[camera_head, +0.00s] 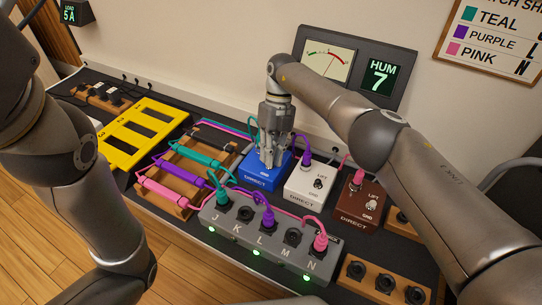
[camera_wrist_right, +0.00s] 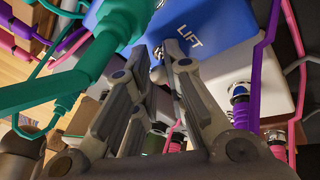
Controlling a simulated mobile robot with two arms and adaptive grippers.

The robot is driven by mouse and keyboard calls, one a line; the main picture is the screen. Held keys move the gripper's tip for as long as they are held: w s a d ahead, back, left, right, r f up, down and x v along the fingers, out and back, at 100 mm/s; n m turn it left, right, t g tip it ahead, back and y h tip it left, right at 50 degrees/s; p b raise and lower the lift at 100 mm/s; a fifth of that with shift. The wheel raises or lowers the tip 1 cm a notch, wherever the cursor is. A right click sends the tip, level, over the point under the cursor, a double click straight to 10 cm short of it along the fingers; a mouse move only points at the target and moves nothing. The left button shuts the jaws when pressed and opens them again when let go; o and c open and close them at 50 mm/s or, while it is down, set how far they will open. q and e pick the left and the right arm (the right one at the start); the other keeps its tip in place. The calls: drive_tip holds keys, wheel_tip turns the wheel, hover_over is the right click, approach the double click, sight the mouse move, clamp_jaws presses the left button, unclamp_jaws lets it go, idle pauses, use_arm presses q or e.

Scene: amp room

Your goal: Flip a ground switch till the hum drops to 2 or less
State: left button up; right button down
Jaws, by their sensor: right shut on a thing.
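The hum display (camera_head: 380,76) reads 7 beside a needle meter at the back. Three direct boxes stand in a row: a blue one (camera_head: 258,182), a white one (camera_head: 305,190) and a brown one (camera_head: 352,213). The white and brown boxes each show a small switch near LIFT and GND marks. My right gripper (camera_head: 272,160) reaches down onto the blue box and hides its switch. In the right wrist view its fingers (camera_wrist_right: 170,52) are closed together at the blue face (camera_wrist_right: 215,25), next to the word LIFT. My left arm stands at the left; its gripper is out of frame.
A grey strip (camera_head: 262,240) with sockets J to N and green lights lies in front. Teal, purple and pink cables run around the boxes. A wooden socket block (camera_head: 385,283) is at front right.

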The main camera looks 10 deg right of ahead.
drive_tip(key=shift+d, duration=0.1)
drive_tip(key=c, duration=1.4)
unclamp_jaws()
wheel_tip(320, 180, up, 10)
